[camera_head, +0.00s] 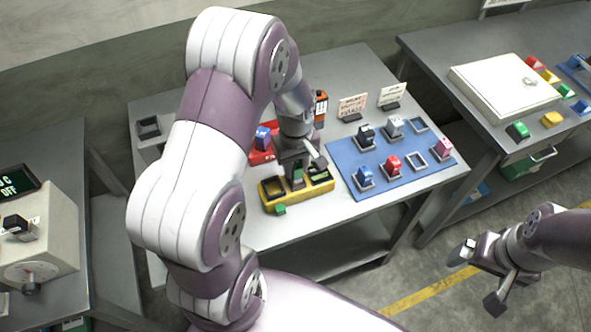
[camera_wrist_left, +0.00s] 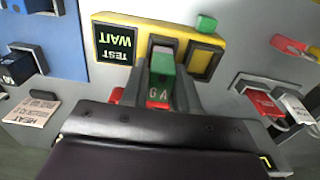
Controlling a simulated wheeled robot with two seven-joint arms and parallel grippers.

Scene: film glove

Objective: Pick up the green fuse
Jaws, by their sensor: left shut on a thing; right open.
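My left gripper (camera_head: 298,162) is shut on a green fuse (camera_head: 297,176) at the middle of the yellow tester (camera_head: 318,190). In the left wrist view the green fuse (camera_wrist_left: 162,64) stands between the fingers, with light letters on its dark lower face. It lines up with the tester's middle socket; whether it is seated or just above cannot be told. The tester (camera_wrist_left: 128,20) has a screen reading "WAIT TEST", an empty socket beside the fuse, and a green button (camera_wrist_left: 206,23). My right gripper (camera_head: 474,278) is open and empty over the floor.
A blue mat (camera_head: 345,157) right of the tester bears several holders, most with coloured fuses, some empty. A red tray (camera_head: 258,157) with a blue fuse lies behind the tester. Two sign cards (camera_head: 352,104) stand at the back. A side table (camera_head: 440,60) holds a white box.

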